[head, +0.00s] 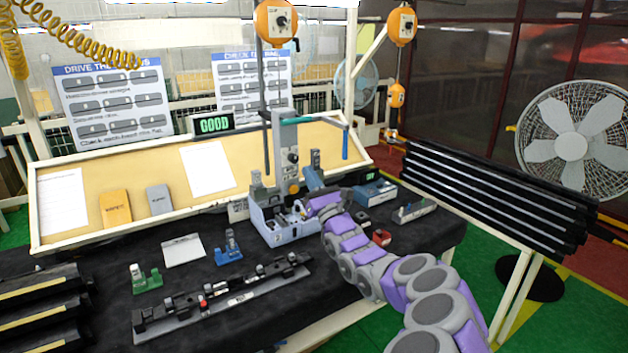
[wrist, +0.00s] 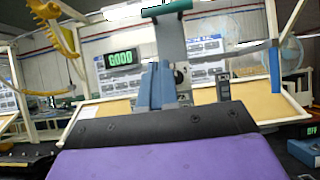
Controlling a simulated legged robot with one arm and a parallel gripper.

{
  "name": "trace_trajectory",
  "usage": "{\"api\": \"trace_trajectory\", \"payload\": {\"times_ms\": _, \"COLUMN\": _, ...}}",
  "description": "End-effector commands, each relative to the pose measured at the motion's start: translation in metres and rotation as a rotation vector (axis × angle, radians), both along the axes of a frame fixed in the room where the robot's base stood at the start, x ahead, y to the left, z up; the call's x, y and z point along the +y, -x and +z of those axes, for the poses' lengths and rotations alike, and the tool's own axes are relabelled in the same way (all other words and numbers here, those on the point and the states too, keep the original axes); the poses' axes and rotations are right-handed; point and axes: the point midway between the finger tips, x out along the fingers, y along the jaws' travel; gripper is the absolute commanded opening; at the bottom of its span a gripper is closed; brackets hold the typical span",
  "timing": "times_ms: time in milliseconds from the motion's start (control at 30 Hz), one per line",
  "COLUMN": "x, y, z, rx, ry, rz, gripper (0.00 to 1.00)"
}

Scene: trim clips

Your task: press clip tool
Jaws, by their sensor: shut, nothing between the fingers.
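The press tool (head: 289,135) is a grey upright column with a teal crossbar handle and a dial, standing at the back middle of the black-covered bench. In the wrist view its column and teal bar (wrist: 168,8) rise straight ahead. A grey-blue holder box (head: 283,232) with small parts in it sits in front of the press. My purple gripper (head: 320,201) is over the right side of this box, low beside a blue block (head: 312,178). The gripper is shut and empty; its black front edge (wrist: 160,121) fills the lower wrist view. I cannot tell whether it touches anything.
A green "GOOD" display (head: 214,124) stands left of the press. A black trim strip with clips (head: 222,299) lies in front. A blue clip fixture (head: 228,250) and a green one (head: 146,281) stand left. Black bars (head: 490,196) are stacked at right.

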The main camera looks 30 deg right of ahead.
Motion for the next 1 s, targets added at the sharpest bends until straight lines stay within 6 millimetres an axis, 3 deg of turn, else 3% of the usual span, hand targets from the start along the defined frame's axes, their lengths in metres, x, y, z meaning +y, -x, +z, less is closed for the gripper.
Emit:
{"api": "trace_trajectory", "payload": {"times_ms": 433, "x": -0.009, "y": 0.009, "z": -0.008, "rx": 0.000, "ry": -0.008, "rz": 0.001, "gripper": 0.00}}
{"api": "trace_trajectory", "payload": {"times_ms": 767, "x": -0.002, "y": 0.009, "z": -0.006, "rx": -0.001, "ry": -0.002, "rz": 0.001, "gripper": 0.00}}
{"api": "trace_trajectory", "payload": {"times_ms": 867, "x": 0.010, "y": 0.009, "z": 0.001, "rx": -0.009, "ry": 0.017, "rz": 0.022, "gripper": 0.00}}
{"api": "trace_trajectory", "payload": {"times_ms": 967, "x": 0.040, "y": 0.011, "z": 0.020, "rx": -0.032, "ry": 0.071, "rz": 0.082, "gripper": 0.00}}
{"api": "trace_trajectory", "payload": {"times_ms": 1000, "x": 0.059, "y": 0.014, "z": 0.031, "rx": -0.047, "ry": 0.107, "rz": 0.118, "gripper": 0.00}}
